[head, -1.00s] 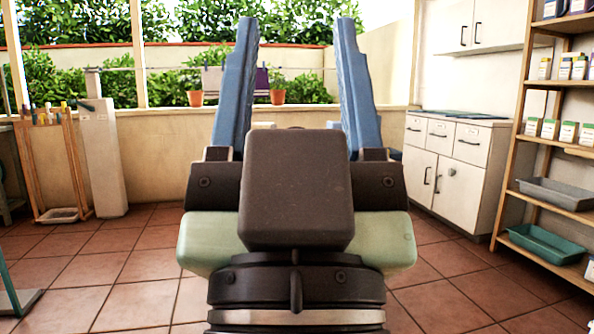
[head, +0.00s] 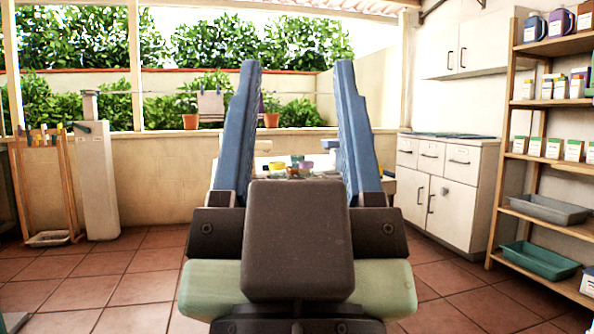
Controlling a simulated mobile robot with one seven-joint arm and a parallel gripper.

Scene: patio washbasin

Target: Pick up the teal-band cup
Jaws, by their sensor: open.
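My gripper (head: 297,68) is open, with its two blue fingers pointing up and away and spread wide in the middle of the head view. Nothing is held between the fingers. Beyond them is a small cluster of coloured items (head: 298,168) on a pale surface (head: 268,173) by the back wall, partly hidden by my gripper. The items are too small and blurred to tell whether one is the teal-band cup. My gripper is well short of them.
A white cabinet (head: 462,205) stands at the right. A wooden rack (head: 20,190) and pale post (head: 97,185) stand left. Tiled floor (head: 130,270) is clear.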

